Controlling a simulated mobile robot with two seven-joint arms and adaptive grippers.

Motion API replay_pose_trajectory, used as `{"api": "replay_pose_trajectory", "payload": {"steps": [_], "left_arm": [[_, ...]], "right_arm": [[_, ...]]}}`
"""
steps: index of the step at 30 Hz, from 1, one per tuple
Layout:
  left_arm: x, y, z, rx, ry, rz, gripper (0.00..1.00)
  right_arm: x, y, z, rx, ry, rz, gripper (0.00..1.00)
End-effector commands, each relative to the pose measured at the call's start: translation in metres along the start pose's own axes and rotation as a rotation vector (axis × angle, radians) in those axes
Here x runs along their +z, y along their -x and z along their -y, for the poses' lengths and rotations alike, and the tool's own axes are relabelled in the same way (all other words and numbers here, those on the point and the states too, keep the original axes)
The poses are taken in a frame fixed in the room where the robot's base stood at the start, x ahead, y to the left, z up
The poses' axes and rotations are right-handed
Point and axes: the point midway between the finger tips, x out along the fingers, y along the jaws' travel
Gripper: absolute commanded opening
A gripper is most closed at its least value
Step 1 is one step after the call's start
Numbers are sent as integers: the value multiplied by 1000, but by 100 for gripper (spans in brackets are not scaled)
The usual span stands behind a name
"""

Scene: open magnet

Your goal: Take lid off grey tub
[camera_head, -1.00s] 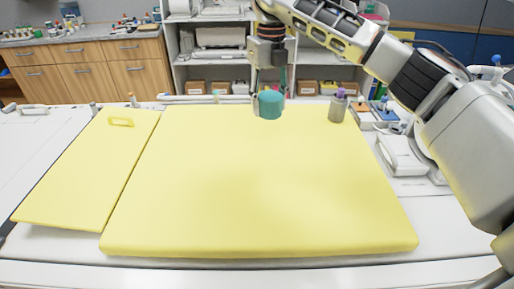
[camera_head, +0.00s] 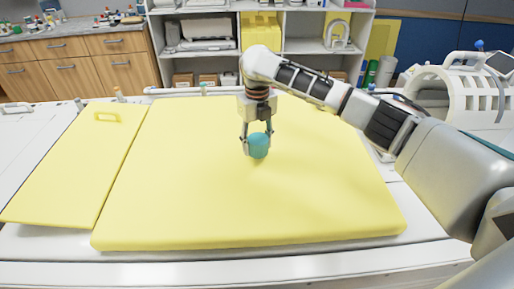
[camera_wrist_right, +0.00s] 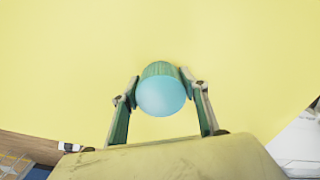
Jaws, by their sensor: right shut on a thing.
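My right gripper (camera_head: 257,140) is shut on a teal, rounded object (camera_head: 259,146) and holds it over the middle of the yellow pad. In the right wrist view the gripper's two fingers (camera_wrist_right: 160,100) press on both sides of this object, which shows a light blue round face (camera_wrist_right: 161,96) and a darker green, ridged side. I cannot tell whether it is a lid. The grey tub does not show now; my right arm crosses the area where a grey container stood earlier. My left gripper is not in view.
The large yellow pad (camera_head: 200,205) is otherwise clear. A thinner yellow panel with a handle (camera_head: 75,170) lies at its left. Shelves (camera_head: 290,45) and a wooden cabinet (camera_head: 85,65) stand behind. A white, arched device (camera_head: 460,92) stands at the right.

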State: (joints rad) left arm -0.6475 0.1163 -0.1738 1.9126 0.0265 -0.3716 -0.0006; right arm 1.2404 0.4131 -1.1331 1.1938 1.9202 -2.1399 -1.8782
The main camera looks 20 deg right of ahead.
Motion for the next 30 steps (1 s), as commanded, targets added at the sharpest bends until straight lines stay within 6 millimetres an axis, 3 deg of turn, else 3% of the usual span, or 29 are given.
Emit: {"api": "replay_pose_trajectory", "payload": {"steps": [5, 17, 18, 19, 30], "left_arm": [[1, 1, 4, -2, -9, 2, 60], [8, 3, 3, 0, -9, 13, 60], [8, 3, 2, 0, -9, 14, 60], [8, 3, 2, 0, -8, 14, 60], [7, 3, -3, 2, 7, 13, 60]], "right_arm": [[0, -19, 0, 0, 0, 0, 18], [0, -23, 0, 0, 1, 0, 18], [0, -23, 0, 0, 1, 1, 54], [0, -23, 0, 0, 1, 1, 61], [0, -21, 0, 0, 1, 1, 61]]}}
